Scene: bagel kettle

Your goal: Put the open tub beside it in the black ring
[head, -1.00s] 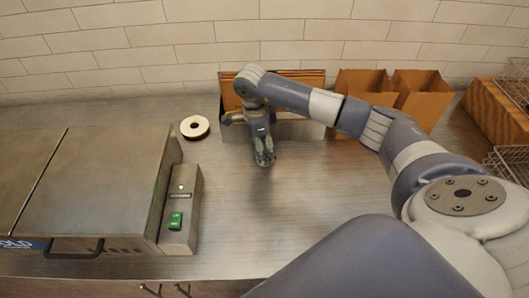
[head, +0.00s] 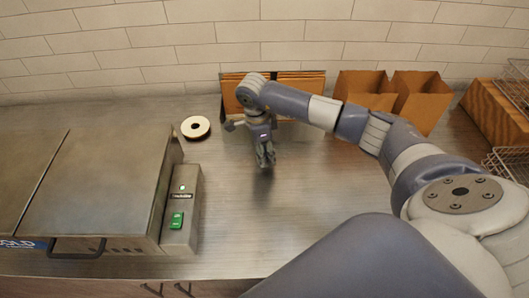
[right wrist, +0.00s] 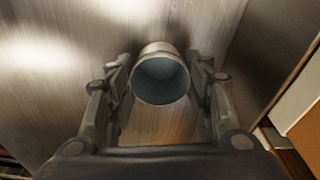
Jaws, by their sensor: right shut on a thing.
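In the head view the tub is too small and too hidden by the fingers to make out. My left gripper is not in view.
A large metal appliance (head: 95,185) with a control box (head: 181,210) stands at left. Flat brown pieces (head: 300,83) lean behind the gripper. The counter between control box and arm is clear.

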